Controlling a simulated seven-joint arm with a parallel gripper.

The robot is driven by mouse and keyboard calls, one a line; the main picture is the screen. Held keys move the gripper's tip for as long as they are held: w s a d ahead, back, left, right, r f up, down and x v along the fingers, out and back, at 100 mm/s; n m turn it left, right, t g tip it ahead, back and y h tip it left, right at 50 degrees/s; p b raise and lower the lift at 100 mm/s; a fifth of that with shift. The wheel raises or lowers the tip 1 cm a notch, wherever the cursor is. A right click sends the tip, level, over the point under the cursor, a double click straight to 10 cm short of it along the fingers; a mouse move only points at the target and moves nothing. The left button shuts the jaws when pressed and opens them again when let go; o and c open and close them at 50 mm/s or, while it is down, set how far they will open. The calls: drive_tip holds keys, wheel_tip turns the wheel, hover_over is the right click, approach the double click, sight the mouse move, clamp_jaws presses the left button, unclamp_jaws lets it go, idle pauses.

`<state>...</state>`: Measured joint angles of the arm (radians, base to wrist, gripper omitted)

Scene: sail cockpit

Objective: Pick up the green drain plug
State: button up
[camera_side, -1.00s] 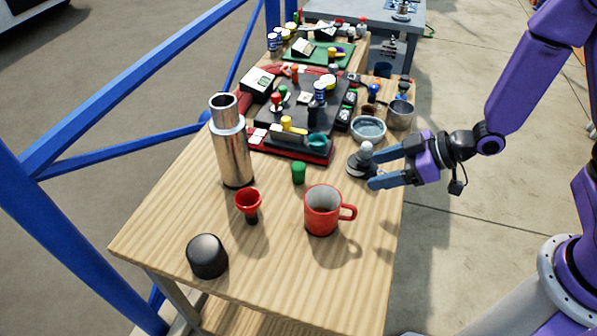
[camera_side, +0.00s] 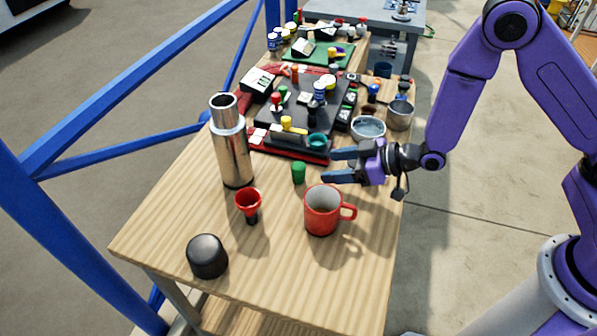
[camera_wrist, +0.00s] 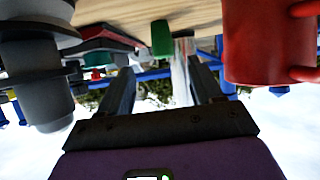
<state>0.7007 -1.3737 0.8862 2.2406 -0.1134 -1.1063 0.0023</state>
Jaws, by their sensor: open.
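The green drain plug (camera_side: 299,172) stands upright on the wooden table, between the steel flask and the red mug. In the wrist view the green plug (camera_wrist: 162,38) shows at the top middle, ahead of the fingers and between their lines. My gripper (camera_side: 328,165) is open and empty, low over the table to the right of the plug, with its fingers pointing at it. The fingertips are apart from the plug. In the wrist view the two fingers of my gripper (camera_wrist: 162,80) are spread wide.
The red mug (camera_side: 322,212) is close in front of my gripper. A grey knobbed piece (camera_wrist: 35,70) is close on the other side. The steel flask (camera_side: 233,155), red funnel (camera_side: 248,203) and black cap (camera_side: 207,256) stand left. A black-and-red tray (camera_side: 290,146) lies behind.

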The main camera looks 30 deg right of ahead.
sight(304, 167)
drive_tip(key=shift+x, duration=1.45)
drive_tip(key=shift+a+r+x, duration=0.15)
drive_tip(key=shift+x, duration=1.15)
drive_tip(key=shift+a+r+x, duration=0.1)
drive_tip(key=shift+r+x, duration=0.05)
drive_tip(key=shift+x, duration=1.1)
drive_tip(key=c, duration=1.1)
